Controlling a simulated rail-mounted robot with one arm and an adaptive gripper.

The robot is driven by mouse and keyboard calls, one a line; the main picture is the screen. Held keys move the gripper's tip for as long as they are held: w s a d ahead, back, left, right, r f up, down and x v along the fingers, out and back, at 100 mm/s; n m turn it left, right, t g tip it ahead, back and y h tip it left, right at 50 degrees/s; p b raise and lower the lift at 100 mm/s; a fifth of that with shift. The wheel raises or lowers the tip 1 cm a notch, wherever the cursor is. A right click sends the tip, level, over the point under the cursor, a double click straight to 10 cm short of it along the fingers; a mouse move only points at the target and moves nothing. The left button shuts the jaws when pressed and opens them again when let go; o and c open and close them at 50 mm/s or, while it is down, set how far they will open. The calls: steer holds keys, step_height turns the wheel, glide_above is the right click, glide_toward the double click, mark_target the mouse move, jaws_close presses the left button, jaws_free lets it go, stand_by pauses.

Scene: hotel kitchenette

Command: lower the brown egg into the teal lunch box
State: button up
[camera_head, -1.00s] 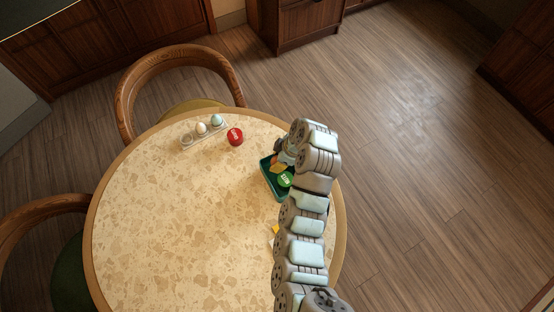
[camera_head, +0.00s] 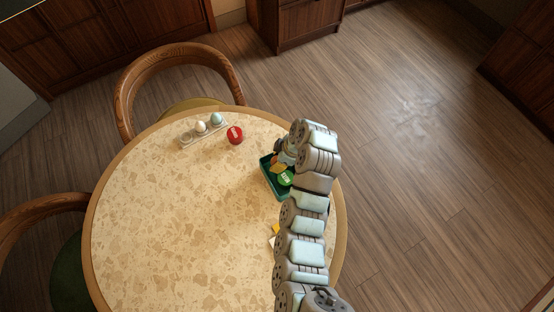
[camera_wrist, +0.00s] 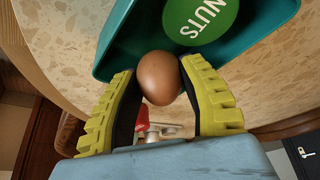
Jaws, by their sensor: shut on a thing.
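The brown egg (camera_wrist: 159,78) is between the two yellow-padded fingers of my gripper (camera_wrist: 157,84), which is shut on it. The teal lunch box (camera_wrist: 118,38) lies beyond the egg in the wrist view. In the camera_head view the lunch box (camera_head: 268,180) is at the right part of the round table, partly hidden by my arm. A green round item marked NUTS (camera_wrist: 202,14) is in the box; it also shows in the camera_head view (camera_head: 286,178).
A clear egg rack (camera_head: 187,143) with a pale egg (camera_head: 200,126) and a bluish egg (camera_head: 216,119) stands at the back. A red round item (camera_head: 235,135) is near it. The table's (camera_head: 170,220) middle and left are clear.

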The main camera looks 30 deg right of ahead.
steer(key=shift+f, duration=0.45)
stand_by(0.3)
steer(key=o, duration=0.8)
steer(key=shift+c, duration=0.2)
steer(key=shift+r, duration=0.2)
steer(key=shift+v, duration=1.2)
steer(key=shift+s+d+r, duration=0.15)
steer(key=shift+s+d, duration=0.1)
steer(key=s+d, duration=0.3)
steer(key=d, duration=0.1)
steer(key=s+d, duration=0.4)
steer(key=shift+s+d, duration=0.25)
steer(key=shift+s, duration=0.1)
